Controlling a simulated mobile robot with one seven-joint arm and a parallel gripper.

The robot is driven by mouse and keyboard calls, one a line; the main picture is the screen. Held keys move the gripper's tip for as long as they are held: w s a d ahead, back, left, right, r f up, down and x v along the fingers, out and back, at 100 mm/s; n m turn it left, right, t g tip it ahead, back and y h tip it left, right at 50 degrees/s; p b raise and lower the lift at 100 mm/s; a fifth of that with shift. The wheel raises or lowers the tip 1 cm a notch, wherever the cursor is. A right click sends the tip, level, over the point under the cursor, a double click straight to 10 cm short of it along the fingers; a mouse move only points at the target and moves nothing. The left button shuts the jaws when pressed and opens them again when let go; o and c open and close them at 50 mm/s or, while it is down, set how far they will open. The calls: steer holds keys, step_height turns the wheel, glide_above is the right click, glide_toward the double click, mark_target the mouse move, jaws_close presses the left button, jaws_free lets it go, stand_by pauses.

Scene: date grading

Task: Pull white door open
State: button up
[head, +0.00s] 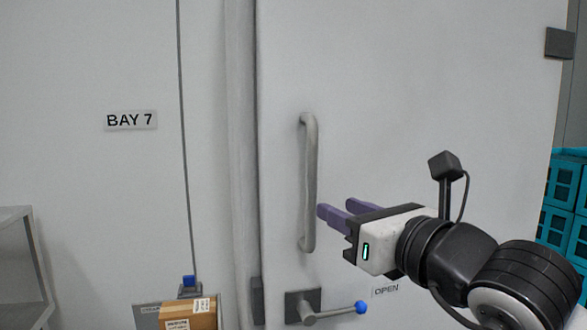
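The white door (420,95) fills the middle and right of the head view and looks closed against its frame. A vertical grey bar handle (310,170) is fixed near its left edge. Below it is a lever with a blue knob (361,307), pointing right, beside a label reading OPEN. My gripper (336,207) is open and looks empty. Its two purple fingers point left toward the lower half of the bar handle, with the tips just right of it. I cannot tell whether they touch it.
A wall sign reading BAY 7 (131,120) is left of the door. A cardboard box (190,316) sits low in front of the wall, near the door's left side. A grey metal stand (20,255) is at far left. Teal crates (563,185) are stacked at far right.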

mark_target(314, 184)
steer(key=shift+m+t+h, duration=0.3)
steer(key=shift+m+h, duration=0.1)
steer(key=shift+h, duration=0.3)
steer(key=p+x, duration=0.2)
steer(key=x, duration=0.2)
steer(key=d+p+x, duration=0.1)
steer(key=x, duration=0.3)
steer(key=w+p+x, duration=0.1)
steer(key=p+x, duration=0.1)
steer(key=x, duration=0.2)
steer(key=shift+w+d+r+p, duration=0.15)
steer(key=shift+d+r+p, duration=0.2)
steer(key=shift+w+a+f, duration=0.1)
steer(key=shift+w+a, duration=0.15)
steer(key=shift+w, duration=0.2)
jaws_close()
